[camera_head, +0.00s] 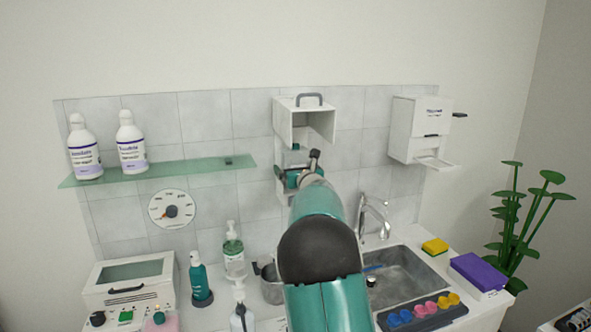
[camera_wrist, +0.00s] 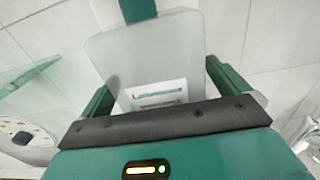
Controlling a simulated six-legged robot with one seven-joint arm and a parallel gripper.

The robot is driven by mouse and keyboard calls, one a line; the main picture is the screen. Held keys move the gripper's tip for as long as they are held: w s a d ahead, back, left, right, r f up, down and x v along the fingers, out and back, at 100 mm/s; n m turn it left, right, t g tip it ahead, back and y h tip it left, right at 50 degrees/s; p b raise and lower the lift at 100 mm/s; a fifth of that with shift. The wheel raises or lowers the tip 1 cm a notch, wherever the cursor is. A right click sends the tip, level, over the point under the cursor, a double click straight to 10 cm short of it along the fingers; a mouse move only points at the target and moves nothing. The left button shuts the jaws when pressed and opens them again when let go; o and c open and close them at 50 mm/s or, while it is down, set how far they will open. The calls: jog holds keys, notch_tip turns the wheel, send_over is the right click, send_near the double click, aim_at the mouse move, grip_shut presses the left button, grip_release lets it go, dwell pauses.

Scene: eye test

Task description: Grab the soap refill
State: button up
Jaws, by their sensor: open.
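A pale, translucent container with a white label and a green top, which looks like the soap refill (camera_wrist: 150,50), fills the middle of the wrist view. My gripper (camera_wrist: 157,78) is open, with one green finger on each side of it. I cannot tell whether the fingers touch it. In the head view my gripper (camera_head: 301,174) is at the white wall dispenser (camera_head: 284,122), whose cover is raised. A small green part (camera_head: 295,147) shows under the cover. My arm hides the rest of the refill there.
A glass shelf (camera_head: 205,167) with two white bottles is on the left. A closed white dispenser (camera_head: 418,118) hangs on the right. Below are pump bottles (camera_head: 233,243), a tap (camera_head: 376,215) and a sink (camera_head: 408,278). The wall above is clear.

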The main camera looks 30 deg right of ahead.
jog(key=shift+w, duration=0.1)
jog(key=shift+c, duration=0.2)
jog(key=c, duration=1)
jog(key=shift+r, duration=0.15)
